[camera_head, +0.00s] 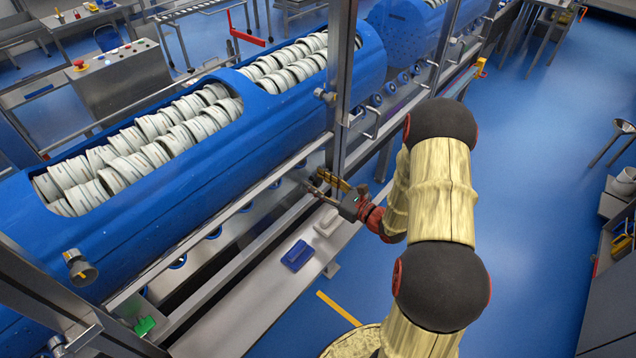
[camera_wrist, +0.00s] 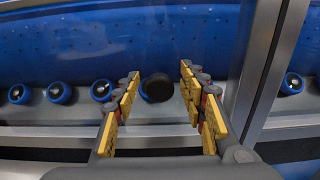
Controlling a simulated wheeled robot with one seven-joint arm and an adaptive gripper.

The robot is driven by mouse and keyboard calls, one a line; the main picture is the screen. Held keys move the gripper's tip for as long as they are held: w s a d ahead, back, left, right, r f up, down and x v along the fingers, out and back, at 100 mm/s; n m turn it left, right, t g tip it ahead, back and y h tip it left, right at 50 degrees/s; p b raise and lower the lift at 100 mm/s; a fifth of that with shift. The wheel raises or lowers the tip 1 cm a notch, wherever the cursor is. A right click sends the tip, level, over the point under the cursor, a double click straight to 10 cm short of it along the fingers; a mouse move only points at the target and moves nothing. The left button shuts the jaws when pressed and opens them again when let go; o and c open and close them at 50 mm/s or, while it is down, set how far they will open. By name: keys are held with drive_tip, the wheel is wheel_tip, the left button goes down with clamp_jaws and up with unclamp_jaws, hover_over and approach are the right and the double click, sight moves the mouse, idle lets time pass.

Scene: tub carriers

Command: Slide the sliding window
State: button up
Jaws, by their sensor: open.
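The sliding window seems to be a clear pane in a metal frame in front of the blue machine; the glass itself is hard to make out. An upright metal frame bar (camera_head: 341,90) stands just behind my gripper, and an upright bar also shows right of the fingers in the wrist view (camera_wrist: 262,75). My gripper (camera_head: 327,186) is at the lower rail by the foot of this bar. In the wrist view my gripper (camera_wrist: 158,98) is open, its yellow pads apart. A dark round knob-like part (camera_wrist: 157,87) shows between the fingertips; I cannot tell whether they touch it.
The blue machine (camera_head: 190,185) holds many white rings. A blue block (camera_head: 298,255) and a white block (camera_head: 327,222) lie on the ledge below my gripper. Small blue rollers (camera_wrist: 60,92) line the machine's base. Blue floor (camera_head: 545,190) is open to the right.

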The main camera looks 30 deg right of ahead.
drive_tip(key=c, duration=0.4)
clamp_jaws()
idle(0.5)
